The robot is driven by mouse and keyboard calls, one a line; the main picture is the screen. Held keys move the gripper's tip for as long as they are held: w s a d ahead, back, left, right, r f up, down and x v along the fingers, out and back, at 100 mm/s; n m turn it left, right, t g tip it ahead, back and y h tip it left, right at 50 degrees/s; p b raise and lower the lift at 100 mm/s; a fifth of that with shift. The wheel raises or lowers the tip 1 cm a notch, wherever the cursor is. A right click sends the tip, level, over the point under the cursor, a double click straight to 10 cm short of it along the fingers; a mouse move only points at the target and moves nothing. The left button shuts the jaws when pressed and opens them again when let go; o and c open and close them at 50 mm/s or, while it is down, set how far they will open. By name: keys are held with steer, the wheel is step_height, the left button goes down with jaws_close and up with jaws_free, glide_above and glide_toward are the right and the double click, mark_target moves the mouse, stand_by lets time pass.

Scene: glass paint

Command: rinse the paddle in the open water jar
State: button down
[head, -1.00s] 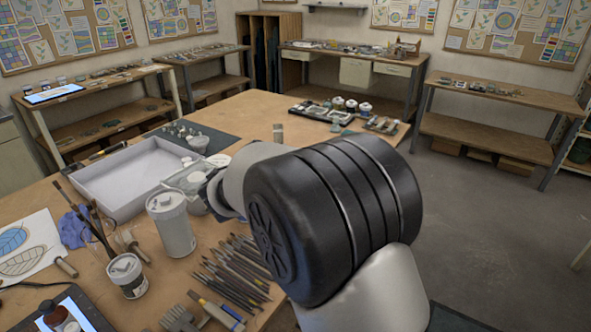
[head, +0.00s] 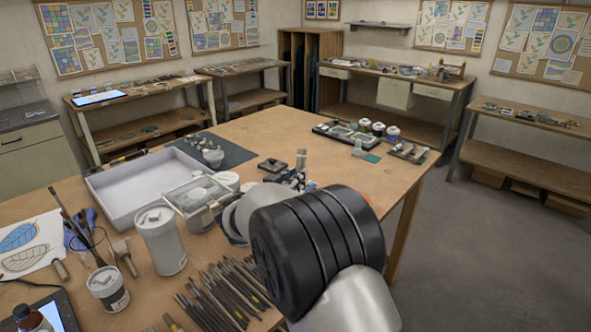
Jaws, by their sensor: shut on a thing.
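Only a small part of my gripper (head: 207,216) shows, at the left end of my wrist. My arm hides most of it. It is shut, but what it holds is hidden, and I cannot make out the paddle. It is beside a clear, box-like container (head: 192,190) near the table's middle. A tall white jar (head: 162,242) stands left of the gripper, with small pale pieces on its top. A shorter labelled jar (head: 108,289) stands in front of it. I cannot tell which vessel is the open water jar.
A wide white tray (head: 108,200) lies behind the jars. Several brushes and tools (head: 222,297) lie in front of my arm. Small pots stand on a dark mat (head: 236,152). A small dark block (head: 271,165) lies farther back. Bare tabletop (head: 270,125) shows toward the back.

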steer(key=shift+s+f+b, duration=0.3)
steer(key=shift+f+b, duration=0.45)
steer(key=shift+b, duration=0.4)
steer(key=shift+s+f+b, duration=0.25)
steer(key=shift+f+b, duration=0.5)
steer(key=shift+b, duration=0.35)
steer(key=shift+s+a+f, duration=0.1)
steer(key=shift+s+f, duration=0.2)
steer(key=shift+f, duration=0.2)
steer(key=shift+s+a+f, duration=0.1)
steer(key=shift+s+f, duration=0.2)
steer(key=shift+f, duration=0.2)
steer(key=shift+d, duration=0.2)
steer(key=shift+a, duration=0.15)
stand_by(1.1)
steer(key=shift+r, duration=0.1)
